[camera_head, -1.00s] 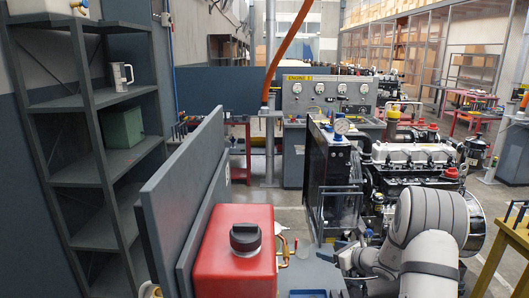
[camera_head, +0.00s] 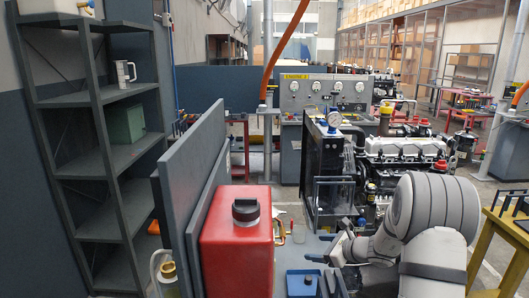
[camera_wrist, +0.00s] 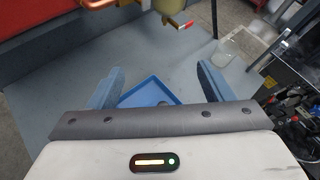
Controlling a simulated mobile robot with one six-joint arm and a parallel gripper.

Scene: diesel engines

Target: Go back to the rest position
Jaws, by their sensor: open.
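My gripper (camera_head: 338,251) is at the end of my folded arm in the lower right of the head view. In the wrist view my gripper (camera_wrist: 160,86) has its two blue fingers wide apart with nothing between them. A shallow blue tray (camera_wrist: 143,94) lies on the grey surface beyond and below the fingers. The blue tray (camera_head: 301,285) also shows at the bottom of the head view. A red tank (camera_head: 236,250) with a black cap stands left of my gripper, apart from it.
Grey panels (camera_head: 193,175) stand left of the tank. A dark shelf (camera_head: 110,95) is at far left. An engine (camera_head: 405,150) and a gauge stand (camera_head: 333,122) are ahead. A yellow bench (camera_head: 505,235) is at right. A clear cup (camera_wrist: 227,50) shows in the wrist view.

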